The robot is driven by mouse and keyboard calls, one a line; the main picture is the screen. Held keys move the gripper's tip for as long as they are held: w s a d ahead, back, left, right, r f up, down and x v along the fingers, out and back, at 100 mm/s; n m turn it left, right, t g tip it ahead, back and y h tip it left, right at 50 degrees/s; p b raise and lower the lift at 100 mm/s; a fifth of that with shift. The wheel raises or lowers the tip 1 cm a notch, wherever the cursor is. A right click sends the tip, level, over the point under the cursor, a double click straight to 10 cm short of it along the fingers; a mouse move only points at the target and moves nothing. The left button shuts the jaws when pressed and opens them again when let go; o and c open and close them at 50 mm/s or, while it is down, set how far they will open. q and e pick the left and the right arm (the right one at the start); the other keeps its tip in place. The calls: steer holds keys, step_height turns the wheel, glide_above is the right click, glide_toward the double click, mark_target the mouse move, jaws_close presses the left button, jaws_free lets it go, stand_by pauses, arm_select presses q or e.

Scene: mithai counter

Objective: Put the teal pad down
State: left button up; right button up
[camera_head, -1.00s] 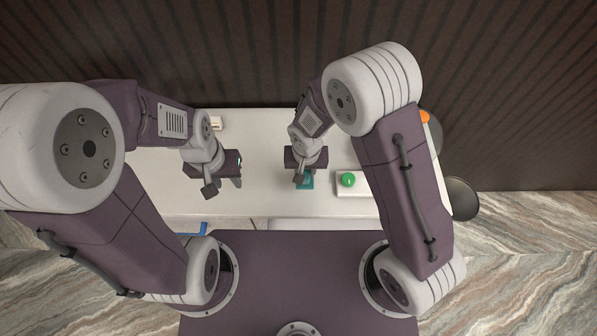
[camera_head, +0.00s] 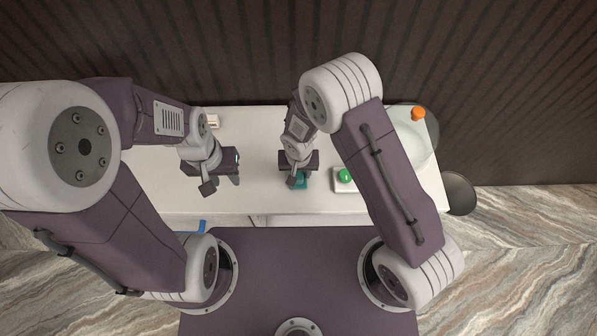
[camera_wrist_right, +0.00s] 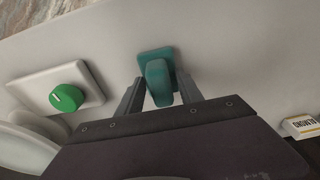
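The teal pad (camera_head: 300,183) shows just below my right gripper (camera_head: 298,172) in the head view. In the right wrist view the teal pad (camera_wrist_right: 157,62) has a flat plate and a raised grip. The fingers of my right gripper (camera_wrist_right: 161,82) are on both sides of that grip, close against it. The plate is at or just above the counter; I cannot tell whether it touches. My left gripper (camera_head: 228,175) is over the left part of the counter, with no object seen in it; its opening is unclear.
A white panel with a green knob (camera_head: 345,176) lies right of the pad. Beyond it are a pale round dish (camera_head: 420,150) and an orange thing (camera_head: 418,113). A small labelled box (camera_head: 213,121) is at the back left. The white counter (camera_head: 258,190) between my grippers is clear.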

mark_target(299, 176)
steer(key=shift+r, duration=0.4)
step_height(299, 176, up, 12)
steer(key=s, duration=0.1)
steer(key=shift+s+f, duration=0.2)
steer(key=shift+f, duration=0.05)
